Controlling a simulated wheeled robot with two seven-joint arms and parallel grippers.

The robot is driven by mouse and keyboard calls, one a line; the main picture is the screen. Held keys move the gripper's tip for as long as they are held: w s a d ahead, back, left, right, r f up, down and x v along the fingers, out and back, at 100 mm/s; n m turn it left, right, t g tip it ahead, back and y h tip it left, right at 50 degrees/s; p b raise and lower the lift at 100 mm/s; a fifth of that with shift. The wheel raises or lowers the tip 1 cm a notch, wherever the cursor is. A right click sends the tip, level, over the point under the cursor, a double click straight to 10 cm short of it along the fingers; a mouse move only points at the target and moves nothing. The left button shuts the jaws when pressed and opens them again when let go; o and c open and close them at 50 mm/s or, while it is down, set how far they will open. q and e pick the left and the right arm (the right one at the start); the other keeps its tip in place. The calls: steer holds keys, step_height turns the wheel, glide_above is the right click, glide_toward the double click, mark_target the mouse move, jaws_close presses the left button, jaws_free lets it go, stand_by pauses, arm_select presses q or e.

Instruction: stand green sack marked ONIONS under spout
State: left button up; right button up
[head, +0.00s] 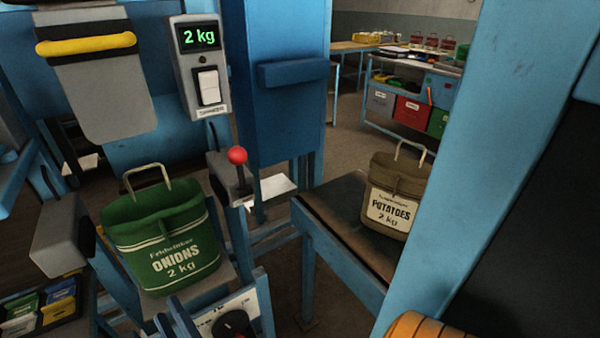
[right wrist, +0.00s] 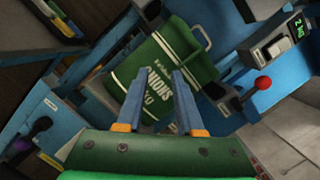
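The green sack marked ONIONS, 2 kg (head: 170,245), stands upright with its loop handle raised, on a small grey platform (head: 224,280). A grey spout with a yellow bar (head: 85,45) hangs above and to the left of it. The sack also shows in the right wrist view (right wrist: 165,50), tilted by the camera's angle. My right gripper (head: 176,314) is at the sack's lower front in the head view. Its two blue fingers (right wrist: 160,75) are apart, with the sack's lettering beyond the gap and nothing visibly gripped. My left gripper is out of view.
A display reading 2 kg (head: 199,37) sits above a white switch. A red-knobbed lever (head: 237,156) stands right of the sack, a grey block (head: 60,235) left. A brown POTATOES sack (head: 396,195) stands on a side table (head: 335,225). A blue post (head: 480,150) crosses the right side.

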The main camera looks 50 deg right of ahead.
step_height(320, 180, down, 22)
steer(key=s+a+n+g+y, duration=0.25)
steer(key=n+g+y, duration=0.35)
steer(key=n, duration=1.3)
steer(key=s+d+f+n+g, duration=0.35)
steer(key=s+f+n, duration=0.2)
steer(key=f, duration=0.45)
steer(key=s+d+f+n+g+h, duration=0.1)
steer(key=s+d+f+n+g, duration=0.2)
steer(key=s, duration=0.8)
steer(key=s+d+f+n+g+h, duration=0.2)
steer(key=s+d+f+g, duration=0.4)
steer(key=s, duration=0.5)
step_height(320, 180, down, 3)
steer(key=shift+d+r+n+h, duration=0.15)
steer(key=shift+d+n+h, duration=0.15)
steer(key=shift+d+n, duration=0.4)
steer(key=shift+w+a, duration=0.1)
